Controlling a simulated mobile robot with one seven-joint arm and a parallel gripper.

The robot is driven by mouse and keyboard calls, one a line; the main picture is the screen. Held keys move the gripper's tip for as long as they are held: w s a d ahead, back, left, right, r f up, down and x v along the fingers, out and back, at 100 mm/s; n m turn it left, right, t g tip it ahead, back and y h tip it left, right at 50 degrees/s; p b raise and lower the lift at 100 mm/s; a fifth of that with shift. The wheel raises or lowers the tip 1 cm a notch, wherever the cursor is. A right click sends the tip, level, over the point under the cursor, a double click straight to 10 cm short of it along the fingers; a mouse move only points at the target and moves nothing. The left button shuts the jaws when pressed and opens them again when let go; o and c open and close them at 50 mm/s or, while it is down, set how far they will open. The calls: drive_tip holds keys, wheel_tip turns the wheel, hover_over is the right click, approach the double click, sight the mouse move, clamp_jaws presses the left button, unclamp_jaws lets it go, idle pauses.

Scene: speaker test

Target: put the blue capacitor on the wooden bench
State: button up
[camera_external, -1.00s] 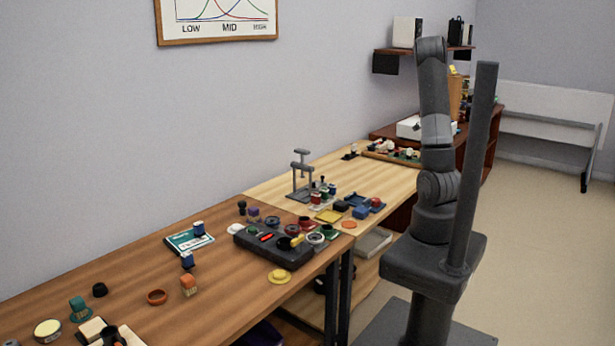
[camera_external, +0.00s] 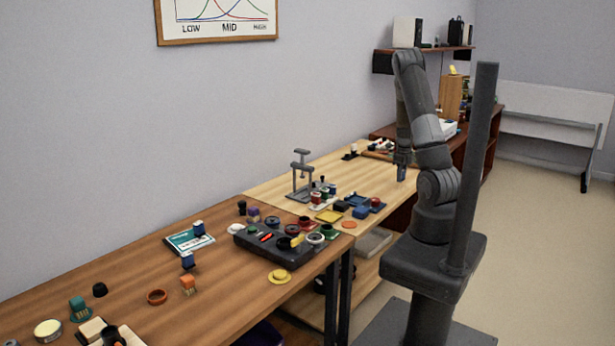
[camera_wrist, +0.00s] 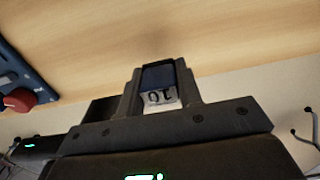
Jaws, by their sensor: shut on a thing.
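My gripper (camera_external: 402,174) points down over the right front part of the pale wooden bench (camera_external: 345,167). In the wrist view it is shut on a blue capacitor (camera_wrist: 158,76) with a white end marked "10". Pale wood lies beyond the capacitor in that view; whether it touches the wood I cannot tell. In the external view the held capacitor is too small to make out. Two other dark blue and white parts (camera_external: 187,260) stand on the darker brown bench (camera_external: 130,268) at the left.
A blue tray with a red knob (camera_wrist: 18,103) shows at the left in the wrist view. Bare wood lies around my gripper.

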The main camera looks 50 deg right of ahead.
drive_tip(key=shift+f, duration=1.1)
drive_tip(key=shift+f, duration=0.15)
drive_tip(key=o, duration=1)
drive_tip(key=shift+c, duration=0.2)
wheel_tip(320, 180, up, 12)
drive_tip(key=shift+r, duration=0.25)
